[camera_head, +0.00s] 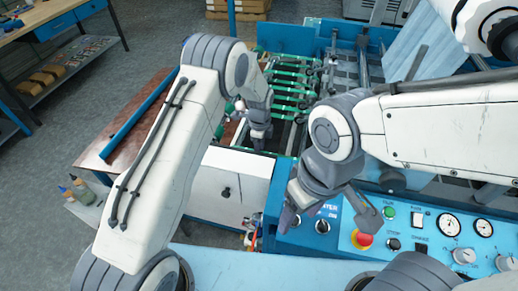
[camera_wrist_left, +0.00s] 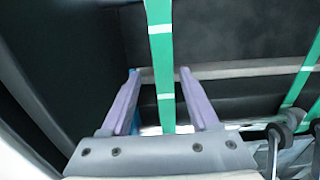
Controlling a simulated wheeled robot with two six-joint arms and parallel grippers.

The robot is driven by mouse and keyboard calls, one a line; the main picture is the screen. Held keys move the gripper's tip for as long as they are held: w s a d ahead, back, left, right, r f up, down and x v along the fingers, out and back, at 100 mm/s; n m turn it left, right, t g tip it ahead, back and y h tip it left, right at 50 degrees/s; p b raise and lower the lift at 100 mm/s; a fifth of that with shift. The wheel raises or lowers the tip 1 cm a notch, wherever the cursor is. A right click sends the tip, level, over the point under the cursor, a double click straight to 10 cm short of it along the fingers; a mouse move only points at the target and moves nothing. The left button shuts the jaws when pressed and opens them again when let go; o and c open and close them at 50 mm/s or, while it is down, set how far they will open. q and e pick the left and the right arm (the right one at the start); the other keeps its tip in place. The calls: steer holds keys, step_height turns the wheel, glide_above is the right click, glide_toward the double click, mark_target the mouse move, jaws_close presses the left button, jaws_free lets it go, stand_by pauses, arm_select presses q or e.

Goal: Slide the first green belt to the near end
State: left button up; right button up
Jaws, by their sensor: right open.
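Several green belts (camera_head: 290,86) with pale marks run across the machine's open frame in the head view. In the left wrist view one green belt (camera_wrist_left: 160,45) hangs between the two fingers of my left gripper (camera_wrist_left: 159,73). These fingers are spread, with a gap on each side of the belt. In the head view my left gripper (camera_head: 258,135) is at the near-left edge of the belt frame, partly hidden by its own wrist. My right gripper (camera_head: 329,220) is open and empty above the control panel, away from the belts.
A pale bar (camera_wrist_left: 240,69) crosses behind the belt in the left wrist view, and more green belts (camera_wrist_left: 300,85) are at right. The control panel (camera_head: 405,262) has a red button (camera_head: 362,239) close to my right gripper. A white cabinet (camera_head: 229,187) stands below my left gripper.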

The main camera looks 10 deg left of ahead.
arm_select(q)
step_height(320, 180, up, 10)
steer(key=b, duration=0.2)
steer(key=shift+r, duration=0.2)
stand_by(0.4)
steer(key=s+d+r+n, duration=0.2)
steer(key=s+r+n, duration=0.1)
steer(key=s+r, duration=0.3)
steer(key=s+d+r+n, duration=0.2)
steer(key=s+d+r, duration=0.15)
steer(key=s, duration=0.45)
steer(key=s+a+r+n, duration=0.1)
steer(key=s+a+n, duration=0.1)
steer(key=s, duration=0.8)
steer(key=s+a+n+h, duration=0.1)
steer(key=s+n, duration=0.4)
steer(key=s, duration=0.5)
steer(key=shift+s+a+r+n, duration=0.3)
steer(key=shift+s+a+r, duration=0.1)
steer(key=shift+a, duration=0.4)
